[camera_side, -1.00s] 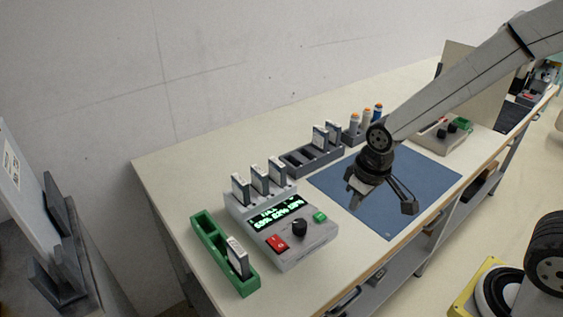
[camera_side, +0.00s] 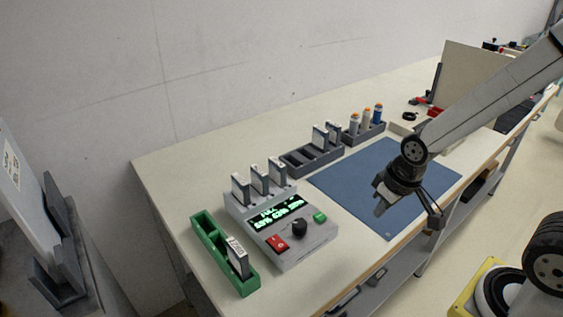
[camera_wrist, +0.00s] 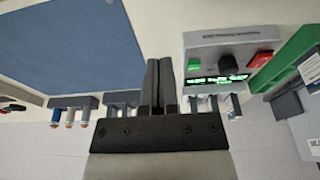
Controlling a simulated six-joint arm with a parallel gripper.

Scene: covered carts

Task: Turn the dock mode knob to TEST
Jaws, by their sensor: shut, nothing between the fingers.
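The dock (camera_side: 312,243) is a light grey box on the bench with a lit green display (camera_side: 277,213), a red rocker switch (camera_side: 277,242), a green button (camera_side: 320,217) and a black mode knob (camera_side: 299,227). The knob also shows in the wrist view (camera_wrist: 229,64). Its markings are too small to read. Several battery-like modules (camera_side: 258,179) stand in slots along the dock's back. My gripper (camera_side: 380,208) is shut and empty, above the blue mat to the right of the dock, apart from the knob. In the wrist view the closed fingers (camera_wrist: 160,66) point beside the dock.
A blue mat (camera_side: 345,185) covers the bench right of the dock. A green tray (camera_side: 203,222) with one module stands left of the dock. A dark rack (camera_side: 297,163) and a holder with several cylinders (camera_side: 365,133) stand behind. An upright panel (camera_side: 465,75) stands at the far right.

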